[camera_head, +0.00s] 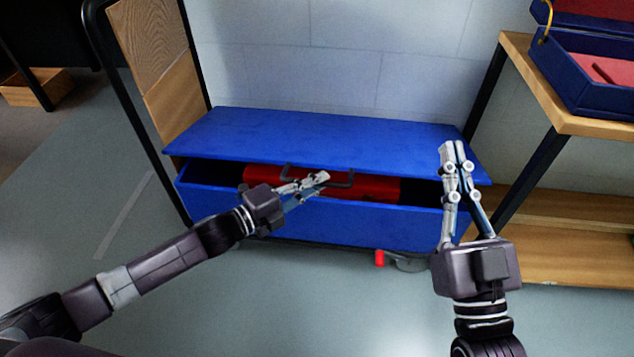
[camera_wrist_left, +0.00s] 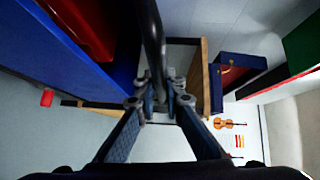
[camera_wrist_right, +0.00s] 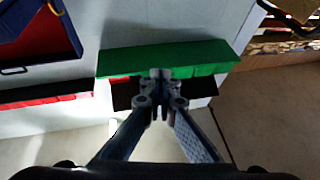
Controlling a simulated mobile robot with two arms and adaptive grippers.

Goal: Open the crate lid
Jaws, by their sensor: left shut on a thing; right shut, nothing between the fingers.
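The blue crate (camera_head: 350,225) stands low in the middle of the head view. Its blue lid (camera_head: 310,138) is part raised at the front, leaving a gap. Something red (camera_head: 378,188) shows inside through the gap.
A wooden table (camera_head: 518,60) at right carries an open blue case (camera_head: 590,85) with a red inside. A wooden shelf (camera_head: 575,250) is below. A small red object (camera_head: 380,258) is near the crate's front. Clear floor lies left. The right wrist view shows a green object (camera_wrist_right: 165,57).

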